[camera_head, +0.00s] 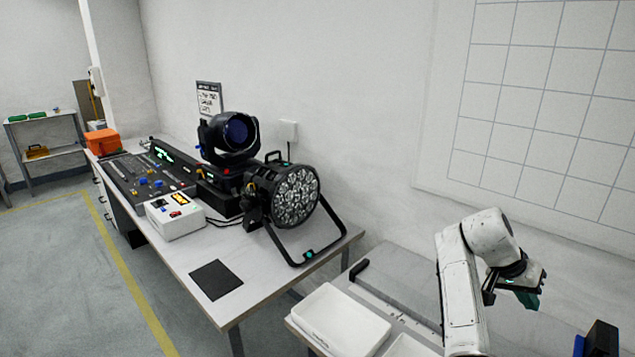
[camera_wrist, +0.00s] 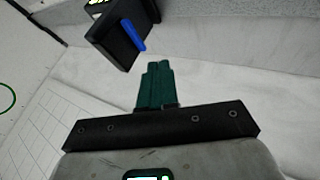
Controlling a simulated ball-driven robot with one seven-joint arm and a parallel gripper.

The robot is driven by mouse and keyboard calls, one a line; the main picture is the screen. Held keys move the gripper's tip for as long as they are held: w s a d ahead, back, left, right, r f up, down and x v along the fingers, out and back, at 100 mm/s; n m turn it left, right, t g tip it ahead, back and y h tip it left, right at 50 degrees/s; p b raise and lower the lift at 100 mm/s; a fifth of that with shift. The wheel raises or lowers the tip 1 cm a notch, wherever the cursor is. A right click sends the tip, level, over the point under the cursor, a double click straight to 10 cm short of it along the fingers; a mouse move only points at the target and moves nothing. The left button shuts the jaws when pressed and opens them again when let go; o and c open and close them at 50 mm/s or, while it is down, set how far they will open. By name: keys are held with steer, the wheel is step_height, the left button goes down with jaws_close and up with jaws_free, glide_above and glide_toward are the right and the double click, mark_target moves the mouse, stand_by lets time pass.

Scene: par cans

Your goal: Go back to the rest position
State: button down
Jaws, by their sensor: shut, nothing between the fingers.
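My gripper (camera_head: 527,298) is at the right of the head view, at the end of my white arm, raised above the bench there. In the wrist view its green fingers (camera_wrist: 155,85) lie side by side with no gap to be seen, and nothing shows between them. The par can (camera_head: 294,194), black with many round lenses, stands on its bracket on the grey table (camera_head: 258,256), well to the left of my gripper and apart from it.
A moving head light (camera_head: 230,138), a mixing desk (camera_head: 140,178) and a white control box (camera_head: 175,216) share the table. White trays (camera_head: 340,318) lie on the lower bench near my arm. A black box with a blue part (camera_wrist: 122,38) shows beyond my fingers.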

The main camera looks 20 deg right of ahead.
steer(key=s+a+f+n+t+y, duration=0.2)
steer(key=a+f+n+t, duration=0.4)
steer(key=a, duration=0.6)
steer(key=s+a+f+n+t+y, duration=0.15)
steer(key=a+f+n, duration=0.45)
steer(key=a, duration=0.7)
steer(key=s+a+n+t+y, duration=0.25)
steer(key=s+a, duration=0.35)
steer(key=a, duration=0.3)
steer(key=s+f+g, duration=0.5)
steer(key=s+f, duration=0.1)
steer(key=s, duration=0.4)
steer(key=shift+s+f+m, duration=0.15)
steer(key=shift+s+m, duration=0.2)
steer(key=shift+s, duration=0.05)
